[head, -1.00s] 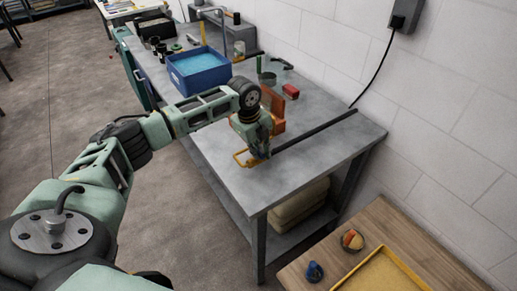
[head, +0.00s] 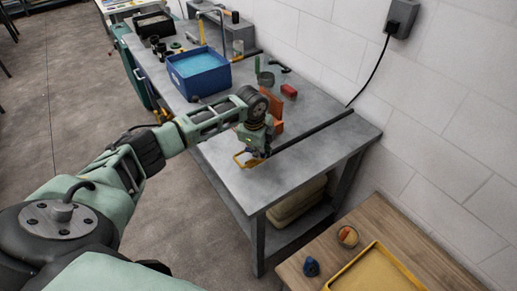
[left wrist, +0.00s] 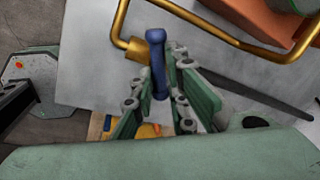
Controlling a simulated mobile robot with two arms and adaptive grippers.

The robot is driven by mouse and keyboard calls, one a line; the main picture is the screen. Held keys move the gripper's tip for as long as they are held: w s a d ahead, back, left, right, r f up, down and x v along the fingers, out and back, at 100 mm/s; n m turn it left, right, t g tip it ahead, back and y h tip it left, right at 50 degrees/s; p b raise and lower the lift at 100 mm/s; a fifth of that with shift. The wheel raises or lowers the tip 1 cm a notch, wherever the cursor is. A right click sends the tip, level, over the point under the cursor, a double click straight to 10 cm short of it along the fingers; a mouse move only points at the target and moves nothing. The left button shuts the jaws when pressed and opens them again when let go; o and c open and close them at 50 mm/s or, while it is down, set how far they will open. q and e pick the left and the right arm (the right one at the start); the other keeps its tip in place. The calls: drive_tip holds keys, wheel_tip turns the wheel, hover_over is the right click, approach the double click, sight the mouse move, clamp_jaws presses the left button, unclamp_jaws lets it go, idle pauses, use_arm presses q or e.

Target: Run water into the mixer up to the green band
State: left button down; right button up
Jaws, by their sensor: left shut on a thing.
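My left gripper (head: 256,150) is low over the near end of the grey bench. In the left wrist view its fingers (left wrist: 165,110) are closed around the lower part of a dark blue handle (left wrist: 157,55). The handle stands beside a bent brass-coloured pipe (left wrist: 225,35), which shows as a yellow loop (head: 244,160) in the head view. An orange block (head: 277,115) stands just behind the gripper, partly hidden by it. I cannot pick out the mixer, its green band or running water. My right gripper is out of view.
A blue bin (head: 198,75) with light blue contents stands farther back on the bench (head: 235,185). A red block (head: 289,91) is near the wall. A wooden table with a yellow tray (head: 375,272) is at the lower right.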

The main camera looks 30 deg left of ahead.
use_arm(q)
drive_tip(key=shift+s+f, duration=0.15)
drive_tip(key=c, duration=1.8)
unclamp_jaws()
drive_tip(key=shift+a, duration=0.1)
drive_tip(key=shift+r, duration=0.65)
wheel_tip(320, 180, up, 11)
drive_tip(key=s, duration=0.2)
drive_tip(key=shift+d+f, duration=0.15)
drive_tip(key=shift+d, duration=0.05)
drive_tip(key=shift+s, duration=0.1)
